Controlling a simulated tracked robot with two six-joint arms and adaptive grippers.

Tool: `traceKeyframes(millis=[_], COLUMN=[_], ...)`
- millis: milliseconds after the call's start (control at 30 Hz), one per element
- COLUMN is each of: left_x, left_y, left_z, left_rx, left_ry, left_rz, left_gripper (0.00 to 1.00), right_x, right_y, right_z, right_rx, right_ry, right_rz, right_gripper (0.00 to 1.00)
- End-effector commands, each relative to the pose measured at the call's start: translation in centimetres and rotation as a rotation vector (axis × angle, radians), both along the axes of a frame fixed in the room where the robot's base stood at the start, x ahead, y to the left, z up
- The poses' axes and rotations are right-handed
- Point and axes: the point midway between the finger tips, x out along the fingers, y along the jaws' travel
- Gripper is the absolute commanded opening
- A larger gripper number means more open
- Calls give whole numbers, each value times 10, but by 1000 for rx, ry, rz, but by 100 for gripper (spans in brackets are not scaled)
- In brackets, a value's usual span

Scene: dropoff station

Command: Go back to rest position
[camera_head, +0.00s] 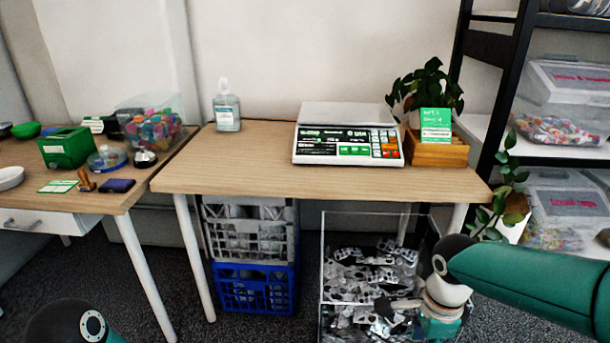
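My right arm comes in from the right, green with a grey and white wrist. Its gripper (392,306) shows small and dark over the clear bin (322,262) of grey and black pieces under the table. The fingers blend into these pieces, so I cannot tell whether they are open or shut, or whether they hold anything. Of my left arm only a dark rounded joint shows at the bottom left corner. My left gripper is out of view.
The wooden table (250,178) carries a scale (348,135), a sanitizer bottle (227,108) and a wooden box (437,150). Crates (252,287) stand below it. A second table (110,198) with a green box (66,147) is at left. A black shelf (490,90) stands at right.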

Motion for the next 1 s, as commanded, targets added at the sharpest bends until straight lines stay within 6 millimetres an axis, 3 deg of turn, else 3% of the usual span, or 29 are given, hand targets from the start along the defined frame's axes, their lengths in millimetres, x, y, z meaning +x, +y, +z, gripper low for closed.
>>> traceKeyframes(millis=[100, 267, 567, 667, 800, 900, 1000], left_x=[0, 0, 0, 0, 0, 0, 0], left_y=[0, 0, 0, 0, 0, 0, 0], left_z=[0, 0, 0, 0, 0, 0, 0], left_rx=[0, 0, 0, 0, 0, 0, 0], left_ry=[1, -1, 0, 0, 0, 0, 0], left_rz=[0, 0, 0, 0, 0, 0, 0], left_gripper=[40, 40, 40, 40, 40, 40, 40], right_x=[-1, -12, -59, -82, -130, -164, -184], right_y=[-5, -10, 0, 12, 42, 69, 87], right_z=[-4, -39, -115, -150, -209, -245, -267], right_rx=[0, -6, 35, 94, 252, 385, 462], right_ry=[9, 108, 311, 367, 407, 349, 234], right_rz=[-13, -24, -17, 39, 215, 409, 608], right_gripper=[51, 51, 51, 51, 51, 51, 51])
